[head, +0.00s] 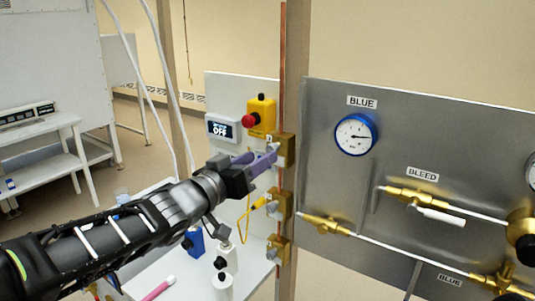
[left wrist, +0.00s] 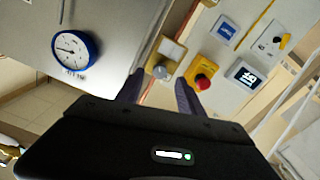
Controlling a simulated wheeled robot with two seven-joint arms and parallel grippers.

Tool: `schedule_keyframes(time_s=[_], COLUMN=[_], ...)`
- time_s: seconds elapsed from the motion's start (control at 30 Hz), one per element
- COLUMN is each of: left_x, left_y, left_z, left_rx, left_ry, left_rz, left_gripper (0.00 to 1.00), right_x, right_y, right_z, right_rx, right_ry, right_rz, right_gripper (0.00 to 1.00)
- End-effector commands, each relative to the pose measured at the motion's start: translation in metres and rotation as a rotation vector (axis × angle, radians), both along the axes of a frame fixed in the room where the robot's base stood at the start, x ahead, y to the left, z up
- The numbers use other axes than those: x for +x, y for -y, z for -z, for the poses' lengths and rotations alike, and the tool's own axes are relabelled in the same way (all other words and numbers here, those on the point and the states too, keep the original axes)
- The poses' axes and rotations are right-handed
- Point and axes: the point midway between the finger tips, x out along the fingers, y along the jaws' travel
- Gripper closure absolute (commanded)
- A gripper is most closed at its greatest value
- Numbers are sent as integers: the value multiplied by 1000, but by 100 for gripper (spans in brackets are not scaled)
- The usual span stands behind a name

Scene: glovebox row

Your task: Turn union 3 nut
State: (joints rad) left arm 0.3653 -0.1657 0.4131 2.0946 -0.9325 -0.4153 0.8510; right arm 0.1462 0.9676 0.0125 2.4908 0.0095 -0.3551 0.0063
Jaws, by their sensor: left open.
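Three brass unions sit one above another on a vertical copper pipe (head: 282,60) in the head view. The top union (head: 287,145) is beside my left gripper (head: 266,159); the middle union (head: 279,204) and the bottom union (head: 279,249) are below it. I cannot read their numbers surely. My left gripper is open, its purple fingers pointing at the top union. In the left wrist view a brass block (left wrist: 172,50) with a round silvery nut (left wrist: 160,72) shows between and beyond the open fingertips (left wrist: 160,90); contact cannot be told. My right gripper is out of view.
A grey panel with a blue gauge (head: 356,134) and brass valves (head: 410,196) stands right. Bottles (head: 222,287) stand on the white bench below.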

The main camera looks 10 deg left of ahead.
Motion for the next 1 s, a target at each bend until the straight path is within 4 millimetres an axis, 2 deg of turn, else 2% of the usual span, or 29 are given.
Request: schedule_keyframes(time_s=[0.1,0.3,0.63,1.0], left_x=[19,38,41,41], left_y=[7,16,17,17], left_z=[2,1,0,0], left_rx=[-4,-2,-1,-1], left_ry=[-3,-1,0,-1], left_rz=[0,0,-1,-1], left_gripper=[55,55,56,86], right_x=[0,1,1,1], right_y=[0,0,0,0], right_z=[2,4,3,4], right_rx=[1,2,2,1], right_ry=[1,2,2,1], right_rz=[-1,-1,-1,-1], right_gripper=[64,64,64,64])
